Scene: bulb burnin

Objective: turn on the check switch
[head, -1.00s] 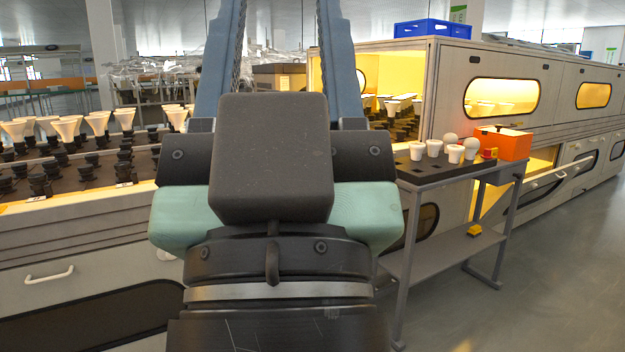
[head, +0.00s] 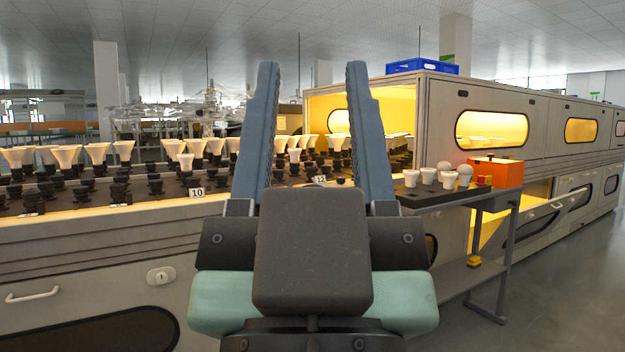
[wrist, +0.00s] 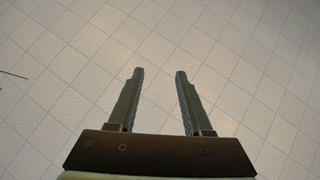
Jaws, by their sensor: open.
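My gripper (head: 312,70) stands large in the foreground of the head view, fingers up, open and empty. In the wrist view it (wrist: 158,74) shows its two fingers apart with only ceiling tiles beyond. An orange box (head: 495,173) stands on the small grey cart (head: 450,196) at the right. A small dark and reddish part (head: 484,180) sits at the box's left front side; it is too small to tell whether it is the check switch or how it is set. My gripper is left of the box in the picture and touches nothing.
White bulbs (head: 428,176) stand on the cart beside the orange box. A yellow object (head: 473,262) lies on its lower shelf. A long conveyor with bulbs in black sockets (head: 68,158) runs at the left into the lit oven cabinet (head: 447,118). Grey floor (head: 560,275) is free at the right.

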